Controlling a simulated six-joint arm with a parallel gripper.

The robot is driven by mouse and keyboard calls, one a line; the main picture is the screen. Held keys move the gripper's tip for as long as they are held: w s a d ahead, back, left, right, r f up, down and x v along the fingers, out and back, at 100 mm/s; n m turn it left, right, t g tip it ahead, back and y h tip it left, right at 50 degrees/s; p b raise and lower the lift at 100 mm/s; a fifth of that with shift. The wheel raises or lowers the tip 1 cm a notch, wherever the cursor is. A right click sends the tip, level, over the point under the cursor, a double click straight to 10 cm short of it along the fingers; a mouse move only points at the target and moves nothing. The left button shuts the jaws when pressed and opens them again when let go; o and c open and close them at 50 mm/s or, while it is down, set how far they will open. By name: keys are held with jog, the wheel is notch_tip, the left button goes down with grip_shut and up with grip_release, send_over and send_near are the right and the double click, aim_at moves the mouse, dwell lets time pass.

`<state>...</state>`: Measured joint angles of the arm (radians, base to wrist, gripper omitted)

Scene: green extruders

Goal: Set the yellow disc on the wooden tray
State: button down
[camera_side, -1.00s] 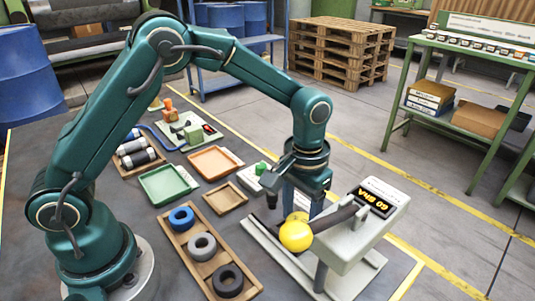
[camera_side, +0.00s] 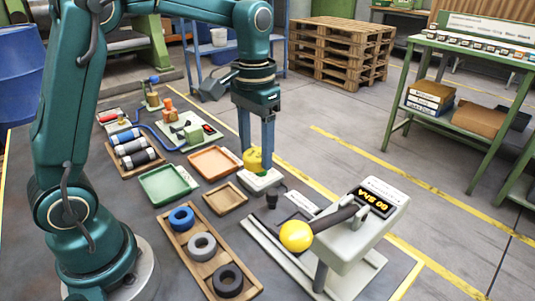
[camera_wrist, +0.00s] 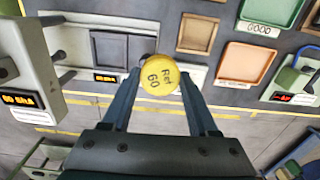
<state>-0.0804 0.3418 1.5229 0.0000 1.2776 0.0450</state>
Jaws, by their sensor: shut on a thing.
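The yellow disc (camera_side: 253,160) is held between the fingertips of my gripper (camera_side: 256,160). In the wrist view the disc (camera_wrist: 160,74) shows its round face, marked "Ref 60", between the two fingers. My gripper is shut on it, above or beside a small white device with a green button (camera_side: 261,181); the exact gap cannot be told. The small square wooden tray (camera_side: 225,198) lies empty on the dark table, left of and nearer than the disc in the side view. It also shows at the top of the wrist view (camera_wrist: 197,34).
The orange tray (camera_side: 216,162) and green tray (camera_side: 168,185) lie beside the wooden tray. A wooden rack (camera_side: 191,243) with three rings is in front. A tester (camera_side: 365,225) with a yellow ball (camera_side: 296,236) stands at the right.

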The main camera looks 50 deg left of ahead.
jog(key=shift+a+r, duration=0.2)
jog(key=shift+a, duration=0.25)
jog(key=shift+g, duration=0.4)
jog(key=shift+s+a+f, duration=0.6)
jog(key=shift+a+f, duration=0.45)
jog(key=shift+f, duration=0.95)
jog(key=shift+s+a+f, duration=0.6)
jog(key=shift+a+f, duration=0.4)
jog(key=shift+f, duration=0.95)
jog(key=shift+s+a+f, duration=0.6)
jog(key=shift+a+f, duration=0.45)
jog(key=shift+f, duration=0.95)
jog(key=shift+c, duration=0.4)
grip_release()
jog(key=shift+r, duration=0.1)
